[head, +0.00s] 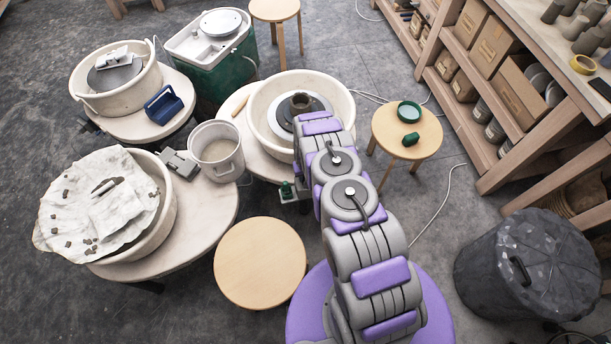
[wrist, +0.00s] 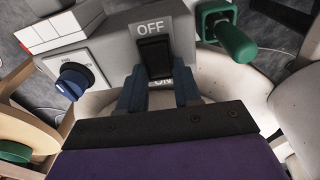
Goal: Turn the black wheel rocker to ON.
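The black rocker (wrist: 154,57) sits on a grey control box (wrist: 108,52) in the wrist view. OFF is printed above it and ON below it. I cannot tell which way the rocker is tilted. My gripper (wrist: 159,88) is open and empty. Its two dark blue fingers stand apart, with tips beside the rocker's lower end, one on each side; whether they touch it is unclear. The ON label shows partly between them. In the head view my arm hides my gripper and the rocker. The wheel (head: 313,103) stands in its pale basin beyond my arm.
A blue knob (wrist: 70,82) is left of the rocker and a green lever (wrist: 235,42) is close on its right. A stool (head: 260,262) and a bucket (head: 216,150) stand left of my arm.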

